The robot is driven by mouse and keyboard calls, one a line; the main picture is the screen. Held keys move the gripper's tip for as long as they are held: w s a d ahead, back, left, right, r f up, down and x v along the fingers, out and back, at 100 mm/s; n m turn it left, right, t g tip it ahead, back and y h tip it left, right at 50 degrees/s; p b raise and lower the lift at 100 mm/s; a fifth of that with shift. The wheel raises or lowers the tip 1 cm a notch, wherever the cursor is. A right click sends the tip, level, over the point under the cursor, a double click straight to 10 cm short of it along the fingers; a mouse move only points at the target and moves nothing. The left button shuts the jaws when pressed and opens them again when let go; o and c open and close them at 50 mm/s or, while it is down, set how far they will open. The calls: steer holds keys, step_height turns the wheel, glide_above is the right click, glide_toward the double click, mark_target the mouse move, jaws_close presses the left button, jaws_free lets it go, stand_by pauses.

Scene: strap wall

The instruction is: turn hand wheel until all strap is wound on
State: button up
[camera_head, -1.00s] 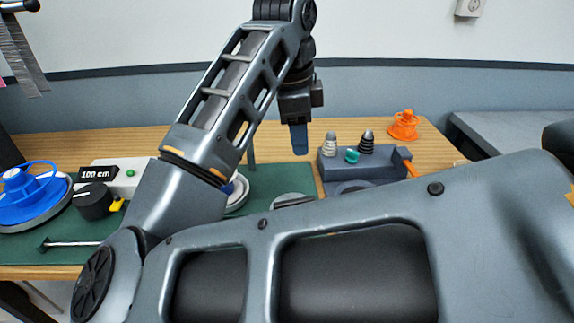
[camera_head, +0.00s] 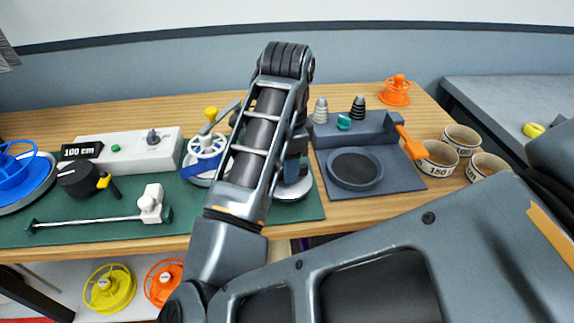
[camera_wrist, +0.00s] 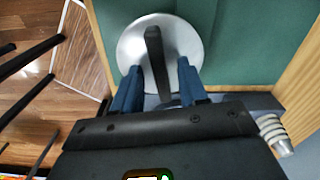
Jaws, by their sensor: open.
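My gripper (camera_wrist: 158,72) is open. In the wrist view its two blue fingers stand on either side of a dark upright bar on a round silver disc (camera_wrist: 129,47); whether they touch the bar cannot be told. In the head view my arm hides most of the gripper and part of this disc (camera_head: 303,190). A blue-and-white spoked wheel (camera_head: 206,148) with a yellow knob (camera_head: 211,113) stands left of my arm, partly covered. I cannot tell which of these is the hand wheel. Grey straps (camera_head: 8,56) hang at the upper left edge.
A white box with a "100 cm" display (camera_head: 82,151), a black knob (camera_head: 78,178) and a blue spool (camera_head: 15,178) are at left on the green mat (camera_head: 180,220). A dark tray (camera_head: 355,170) and several cups (camera_head: 438,160) stand at right. Spools lie below the table.

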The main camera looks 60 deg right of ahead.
steer(key=shift+f, duration=0.35)
steer(key=shift+c, duration=0.3)
jaws_close()
